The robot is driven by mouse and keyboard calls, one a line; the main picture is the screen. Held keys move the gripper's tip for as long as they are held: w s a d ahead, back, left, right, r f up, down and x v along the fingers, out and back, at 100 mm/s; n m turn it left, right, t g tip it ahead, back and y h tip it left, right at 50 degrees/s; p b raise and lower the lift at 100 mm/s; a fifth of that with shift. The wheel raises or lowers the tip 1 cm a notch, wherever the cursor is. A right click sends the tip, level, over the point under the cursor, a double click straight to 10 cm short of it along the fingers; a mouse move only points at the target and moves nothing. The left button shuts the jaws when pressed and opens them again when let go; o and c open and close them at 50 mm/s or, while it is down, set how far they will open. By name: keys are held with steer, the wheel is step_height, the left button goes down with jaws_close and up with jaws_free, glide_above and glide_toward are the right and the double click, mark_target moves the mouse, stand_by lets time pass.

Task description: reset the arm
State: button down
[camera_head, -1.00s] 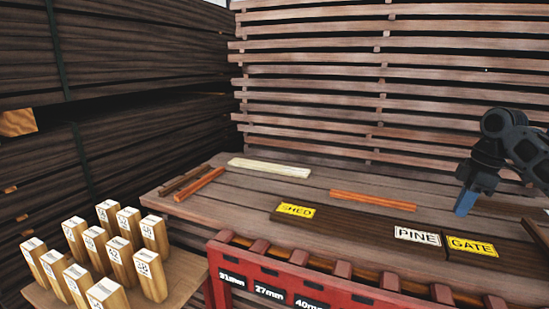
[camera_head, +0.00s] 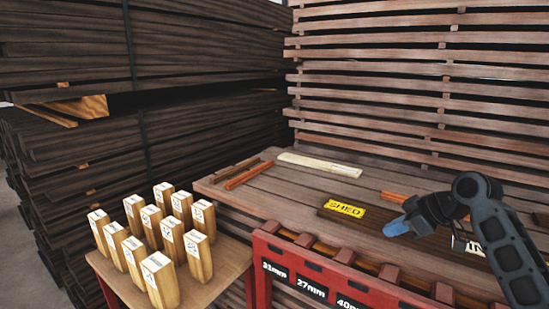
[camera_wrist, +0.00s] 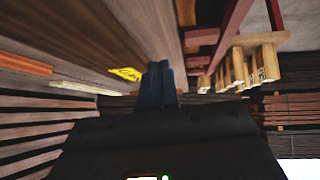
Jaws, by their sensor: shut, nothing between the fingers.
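My gripper (camera_head: 398,227) is in the right half of the head view, above the dark board with the yellow SHED label (camera_head: 344,207). Its blue fingers are together and empty, pointing left. The fingers (camera_wrist: 158,84) also show at the middle of the wrist view, with nothing between them. My dark arm comes in from the right edge and hides part of a white label behind it.
A wooden table (camera_head: 240,190) carries a pale strip (camera_head: 320,164) and reddish strips (camera_head: 248,174). A red rack (camera_head: 263,275) with size labels stands along its front. Several numbered wooden blocks (camera_head: 200,257) stand on a small table at left. Stacked timber (camera_head: 60,50) fills the back.

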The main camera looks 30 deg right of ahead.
steer(key=w+a+f, duration=0.1)
steer(key=a, duration=0.2)
steer(key=w+a+f+t, duration=0.1)
steer(key=w+a, duration=0.1)
steer(key=w+a+m+t, duration=0.1)
steer(key=a, duration=0.2)
steer(key=shift+w+a+f+b, duration=0.35)
steer(key=shift+w+f+b, duration=0.05)
steer(key=w+a+f+m+t+b, duration=0.1)
steer(key=a+f+m+t+b, duration=0.3)
steer(key=a, duration=1)
steer(key=s+a+f+m+h, duration=0.1)
steer(key=s+a+f+m, duration=0.1)
steer(key=s+a+f, duration=0.35)
steer(key=s+a+f+m+h, duration=0.1)
steer(key=s+a+f, duration=0.1)
steer(key=s+a, duration=0.6)
steer(key=s+r+n+b, duration=0.1)
steer(key=s+r+n, duration=0.1)
steer(key=s, duration=1.1)
steer(key=s+r+n+b, duration=0.2)
steer(key=s+r, duration=0.1)
steer(key=s, duration=0.9)
steer(key=shift+s+d+t, duration=0.3)
steer(key=shift+s, duration=0.05)
